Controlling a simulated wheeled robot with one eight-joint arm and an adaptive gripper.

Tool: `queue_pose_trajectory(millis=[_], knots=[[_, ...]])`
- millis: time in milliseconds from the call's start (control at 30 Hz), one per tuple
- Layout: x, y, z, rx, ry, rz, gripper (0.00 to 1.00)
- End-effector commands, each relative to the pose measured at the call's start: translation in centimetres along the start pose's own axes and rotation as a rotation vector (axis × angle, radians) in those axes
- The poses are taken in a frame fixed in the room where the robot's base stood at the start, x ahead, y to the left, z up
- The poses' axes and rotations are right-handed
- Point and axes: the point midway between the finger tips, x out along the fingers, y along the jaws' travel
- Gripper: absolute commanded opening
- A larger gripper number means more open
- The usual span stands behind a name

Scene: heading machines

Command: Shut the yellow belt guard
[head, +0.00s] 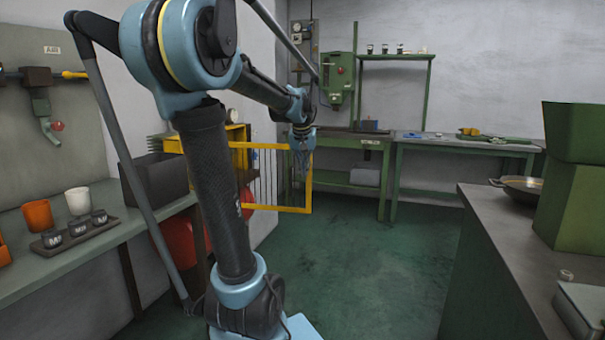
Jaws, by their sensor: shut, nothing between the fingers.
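The yellow belt guard (285,209) is a yellow frame with thin upright bars, left of centre in the head view. It stands out from the left wall side over the floor, seemingly swung open. My arm hides part of its left side and the place where it is fixed. My gripper (301,172) is shut and empty. It points down and overlaps the right part of the guard in the picture; I cannot tell whether it touches it.
A left bench (150,226) holds orange and white cups, a tray of small jars and a grey bin (162,181). A green-legged table (465,148) stands at the back. A grey-topped counter (500,245) stands at right. The green floor between is clear.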

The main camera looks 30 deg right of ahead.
Motion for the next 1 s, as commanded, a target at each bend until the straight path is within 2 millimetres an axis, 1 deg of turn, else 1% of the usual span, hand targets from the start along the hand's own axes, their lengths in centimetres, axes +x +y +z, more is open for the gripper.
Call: queue_pose_trajectory(millis=[100,533,600,800,1000], knots=[[1.9,0.0,0.0,-0.001,0.0,0.0,0.0],[8.7,0.0,0.1,-0.001,0.0,0.0,0.0],[8.8,0.0,-1.0,-0.001,0.0,0.0,0.0],[9.5,0.0,-2.8,-0.001,0.0,0.0,0.0],[9.8,0.0,-3.5,-0.001,0.0,0.0,0.0]])
